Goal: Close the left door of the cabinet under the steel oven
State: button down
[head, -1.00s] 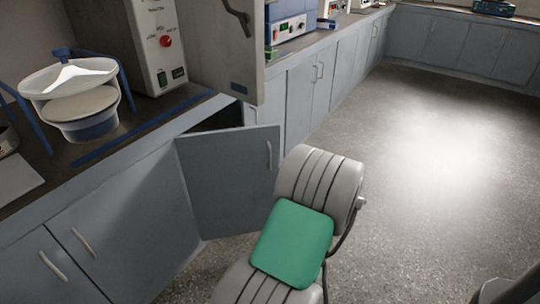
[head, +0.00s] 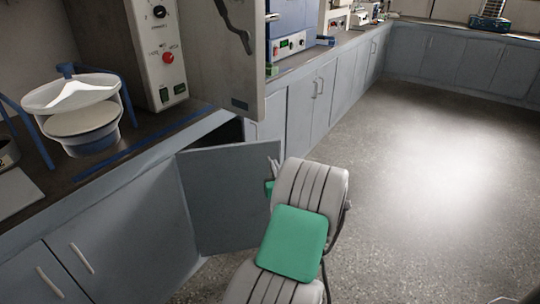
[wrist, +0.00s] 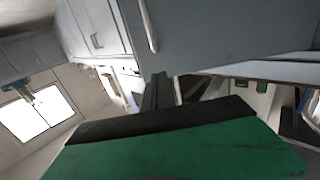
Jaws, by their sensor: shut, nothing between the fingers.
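The left door (head: 225,200) of the cabinet stands open, swung out from the grey cabinet front, with a dark gap (head: 222,135) behind its top edge. My gripper (head: 273,163) is at the door's free edge, near its handle, partly hidden by my arm. In the wrist view the closed fingers (wrist: 158,88) point toward a grey door panel (wrist: 205,35) with a vertical handle (wrist: 148,25). The fingers look empty; whether they touch the door I cannot tell. Above the cabinet, a steel oven panel (head: 215,60) with a dark handle stands out over the counter edge.
A control panel (head: 160,50) with a red knob and a white sieve pan (head: 80,115) stand on the counter. Closed cabinet doors (head: 310,100) continue to the right. The speckled floor (head: 430,200) to the right is clear.

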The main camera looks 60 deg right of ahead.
aim_at(268, 150)
jog(key=x, duration=0.7)
jog(key=shift+w+d, duration=0.1)
